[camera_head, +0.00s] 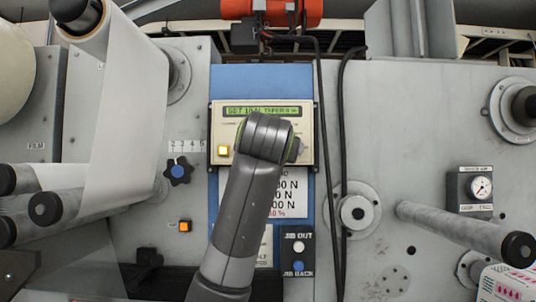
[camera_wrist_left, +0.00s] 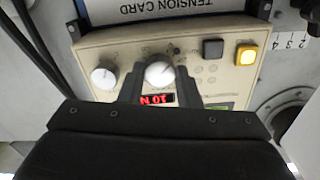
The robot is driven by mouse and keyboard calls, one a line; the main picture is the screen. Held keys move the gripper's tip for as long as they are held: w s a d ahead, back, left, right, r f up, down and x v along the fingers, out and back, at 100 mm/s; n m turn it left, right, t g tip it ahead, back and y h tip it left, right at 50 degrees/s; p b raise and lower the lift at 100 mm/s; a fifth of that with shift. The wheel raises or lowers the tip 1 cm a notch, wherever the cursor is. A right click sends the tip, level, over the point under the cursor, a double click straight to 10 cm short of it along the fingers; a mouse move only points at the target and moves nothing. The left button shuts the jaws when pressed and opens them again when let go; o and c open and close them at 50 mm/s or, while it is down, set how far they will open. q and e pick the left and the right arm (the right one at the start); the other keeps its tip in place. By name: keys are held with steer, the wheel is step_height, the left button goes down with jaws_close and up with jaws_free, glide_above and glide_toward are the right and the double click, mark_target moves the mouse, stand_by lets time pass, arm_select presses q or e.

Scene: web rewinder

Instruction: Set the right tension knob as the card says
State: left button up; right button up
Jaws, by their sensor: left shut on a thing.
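The beige control panel (camera_head: 216,116) has a green display (camera_head: 262,111) that appears to read "SET 10 N TAPER 0 %". The upside-down left wrist view shows two pale round knobs. My left gripper (camera_wrist_left: 158,88) is shut on the knob (camera_wrist_left: 158,73) nearer the buttons; the other knob (camera_wrist_left: 103,77) is free. A red readout (camera_wrist_left: 157,99) between the fingers shows 10 N. The tension card (camera_head: 290,198) is below the panel, partly hidden by my arm; it also shows in the wrist view (camera_wrist_left: 160,12).
A lit yellow button (camera_head: 223,150) is on the panel's left; a dark button (camera_wrist_left: 213,49) is beside it. Rollers (camera_head: 465,232) jut out on both sides.

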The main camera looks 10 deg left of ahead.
arm_select(q)
steer(key=shift+m+b, duration=2.65)
steer(key=shift+m, duration=3.35)
steer(key=o, duration=1)
steer(key=shift+c, duration=0.2)
